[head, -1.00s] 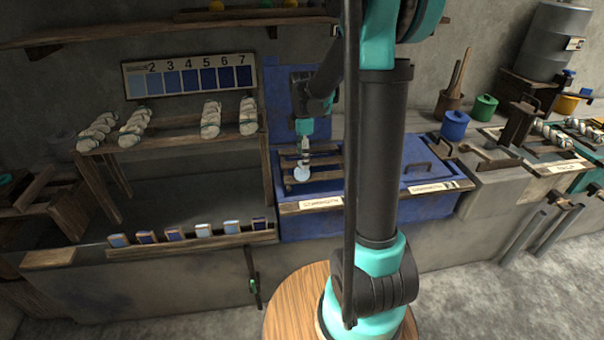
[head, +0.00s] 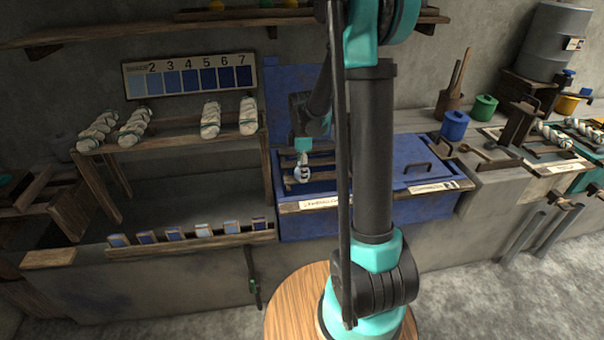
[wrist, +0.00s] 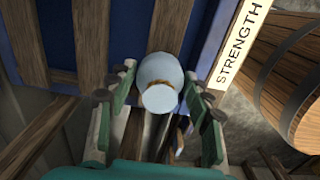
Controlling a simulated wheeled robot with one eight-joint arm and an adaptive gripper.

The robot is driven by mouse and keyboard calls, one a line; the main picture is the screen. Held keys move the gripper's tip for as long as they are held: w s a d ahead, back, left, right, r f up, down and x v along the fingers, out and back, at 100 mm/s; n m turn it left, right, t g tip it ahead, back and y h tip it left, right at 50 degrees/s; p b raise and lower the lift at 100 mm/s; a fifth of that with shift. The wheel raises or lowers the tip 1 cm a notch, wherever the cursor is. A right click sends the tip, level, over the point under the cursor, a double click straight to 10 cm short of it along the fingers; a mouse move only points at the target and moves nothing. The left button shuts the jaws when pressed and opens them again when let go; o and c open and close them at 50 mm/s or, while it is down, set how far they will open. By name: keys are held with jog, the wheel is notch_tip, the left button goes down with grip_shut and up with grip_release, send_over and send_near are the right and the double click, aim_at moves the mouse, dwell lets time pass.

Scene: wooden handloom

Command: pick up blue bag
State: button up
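The blue bag (wrist: 162,80) is pale blue with a tan tie round its neck. In the wrist view it sits between the fingers of my gripper (wrist: 160,85), over the slatted blue vat. The fingers stand apart, one on each side of the bag, with narrow gaps that make contact hard to judge. In the head view the bag (head: 299,175) shows small and pale just under my gripper (head: 302,165), at the vat's wooden slats. The gripper partly hides it there.
The blue vat (head: 410,208) has a lid with a dark handle on its right. A white STRENGTH label (wrist: 239,45) and a wooden tub (wrist: 300,85) lie to the right in the wrist view. A rack of small blue blocks (head: 200,238) stands left.

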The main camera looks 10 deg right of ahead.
jog(key=c, duration=0.9)
jog(key=shift+o, duration=0.2)
jog(key=shift+r, duration=0.15)
